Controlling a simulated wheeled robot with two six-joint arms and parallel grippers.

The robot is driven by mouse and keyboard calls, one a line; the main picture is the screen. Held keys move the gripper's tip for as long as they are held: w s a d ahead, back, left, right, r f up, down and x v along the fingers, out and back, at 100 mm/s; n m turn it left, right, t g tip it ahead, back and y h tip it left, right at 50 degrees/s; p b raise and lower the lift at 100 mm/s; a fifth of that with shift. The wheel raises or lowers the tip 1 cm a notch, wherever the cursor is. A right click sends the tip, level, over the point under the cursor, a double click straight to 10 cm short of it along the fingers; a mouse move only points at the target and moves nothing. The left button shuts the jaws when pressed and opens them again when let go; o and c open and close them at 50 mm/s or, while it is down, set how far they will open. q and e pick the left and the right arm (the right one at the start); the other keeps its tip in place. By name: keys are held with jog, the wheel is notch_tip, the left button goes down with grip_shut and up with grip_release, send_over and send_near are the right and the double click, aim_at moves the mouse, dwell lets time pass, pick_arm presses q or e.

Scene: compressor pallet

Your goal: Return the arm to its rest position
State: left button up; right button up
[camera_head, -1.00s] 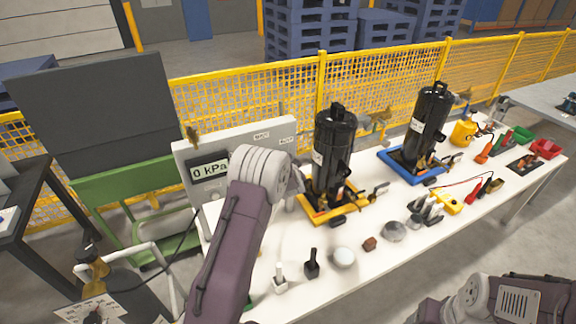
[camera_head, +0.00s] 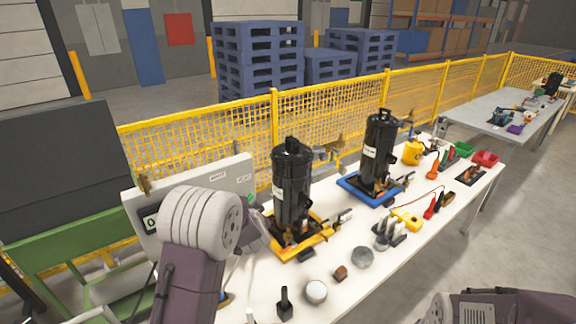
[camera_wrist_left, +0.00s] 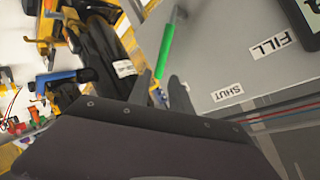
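My left arm (camera_head: 195,255) rises from the bottom of the head view in front of the grey gauge panel (camera_head: 232,173). Its wrist hides most of the gripper there. In the left wrist view my left gripper (camera_wrist_left: 160,93) shows two grey fingers apart, with a gap between them and nothing seen held. A green handle (camera_wrist_left: 166,50) lies just beyond the fingertips, beside the panel's FILL and SHUT labels; I cannot tell whether they touch. My right arm (camera_head: 500,308) is folded low at the bottom right of the head view; its gripper is out of frame.
A black compressor (camera_head: 292,190) on a yellow tray (camera_head: 318,241) stands close right of my left wrist. Another black compressor (camera_head: 379,155) stands on a blue tray (camera_head: 349,186). Small parts cover the white table's front. A yellow mesh fence (camera_head: 225,133) runs behind.

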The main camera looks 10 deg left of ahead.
pick_arm(q)
jog(key=s+d+r+m+h, duration=0.2)
jog(key=s+d+r+h, duration=0.1)
jog(key=s+d+r, duration=0.15)
jog(key=s+d+f+n+g+h, duration=0.1)
jog(key=s+d+f+n+g, duration=0.1)
jog(key=s, duration=0.6)
jog(key=s+d+f+n+g+h, duration=0.1)
jog(key=s+d+f+n+g, duration=0.1)
jog(key=s+f+g, duration=0.3)
jog(key=s+d+f+n+g, duration=0.1)
jog(key=s+d+f+g, duration=0.2)
jog(key=s, duration=1)
notch_tip(320, 180, down, 2)
jog(key=shift+s+f+n+h, duration=0.1)
jog(key=shift+s+n+h, duration=0.1)
jog(key=shift+n+h, duration=0.2)
